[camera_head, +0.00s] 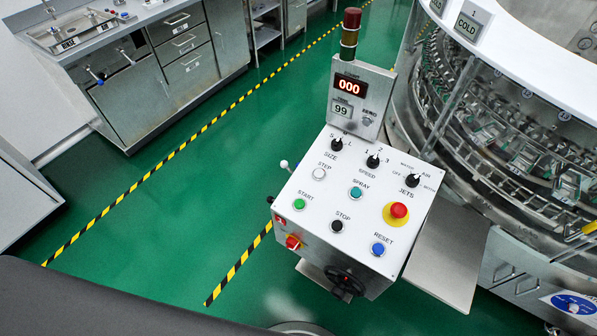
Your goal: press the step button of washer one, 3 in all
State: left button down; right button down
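The control console (330,245) stands in the middle of the view with its white sloped panel facing up. Neither of my grippers is in view.
Near the step button are the green start (299,204), teal spray (355,192), black stop (336,226), blue reset (378,249) and red emergency (398,210) buttons. Three knobs sit behind. A handwheel (345,282) juts from the front. Green floor (170,240) lies open at left.

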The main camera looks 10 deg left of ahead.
aim_at(318, 173)
jog(key=u, duration=1.4)
jog(key=k, duration=1.95)
jog(key=z, duration=1.1)
jog(key=i, duration=1.7)
jog(key=z, duration=0.05)
